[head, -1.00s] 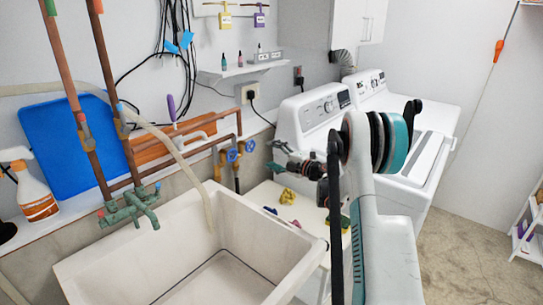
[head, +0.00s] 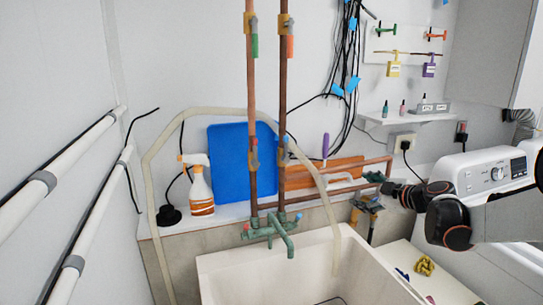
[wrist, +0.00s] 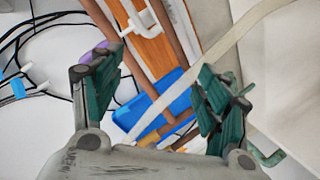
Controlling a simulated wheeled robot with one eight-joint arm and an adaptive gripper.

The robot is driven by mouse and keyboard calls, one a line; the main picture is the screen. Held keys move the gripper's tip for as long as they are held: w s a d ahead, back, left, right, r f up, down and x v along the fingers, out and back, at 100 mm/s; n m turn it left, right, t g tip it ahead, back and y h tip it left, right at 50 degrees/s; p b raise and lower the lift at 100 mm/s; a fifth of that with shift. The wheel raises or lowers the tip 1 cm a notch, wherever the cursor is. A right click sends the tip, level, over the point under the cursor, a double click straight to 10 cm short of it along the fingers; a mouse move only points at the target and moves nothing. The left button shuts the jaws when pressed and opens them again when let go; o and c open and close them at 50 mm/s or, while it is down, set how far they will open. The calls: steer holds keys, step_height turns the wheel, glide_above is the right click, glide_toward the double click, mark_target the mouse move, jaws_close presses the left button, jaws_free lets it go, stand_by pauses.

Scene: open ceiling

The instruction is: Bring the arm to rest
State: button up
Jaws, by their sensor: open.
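My gripper (wrist: 160,78) shows in the wrist view with its two dark green, padded fingers spread wide apart. Nothing is held between them. Behind the gap are the blue board, the orange board and copper pipes, all out of reach of the fingertips as far as I can tell. In the head view my gripper (head: 376,186) points left from the right side, in front of the wall pipes and above the sink's back right corner. My arm reaches in from the right edge. Its fingers are small and partly lost against the pipes there.
The white sink (head: 225,268) stands below, with a green tap (head: 270,232) at its back. A spray bottle (head: 200,190) and blue board (head: 230,160) stand on the ledge. A white washing machine (head: 470,172) is at right. A pale hose (head: 155,170) arches over the ledge.

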steer(key=s+a+r+m+g+h, duration=0.1)
steer(key=s+a+r+m, duration=0.15)
steer(key=s+a, duration=0.55)
steer(key=s+a+r+m+g+h, duration=0.15)
steer(key=s+a+m, duration=0.25)
steer(key=s+a, duration=0.45)
steer(key=s+d+f+m+g+h, duration=0.1)
steer(key=s+d+f+m, duration=0.1)
steer(key=s, duration=0.6)
steer(key=s+d+f+m+g+h, duration=0.1)
steer(key=s+d+f+m, duration=0.2)
steer(key=s, duration=0.5)
steer(key=s+d+f+m+g+h, duration=0.1)
steer(key=s+d+f+m+h, duration=0.1)
steer(key=s+f, duration=0.3)
steer(key=s+d+m+b, duration=0.1)
steer(key=s, duration=0.2)
steer(key=shift+s+d, duration=0.2)
steer(key=shift+d, duration=0.2)
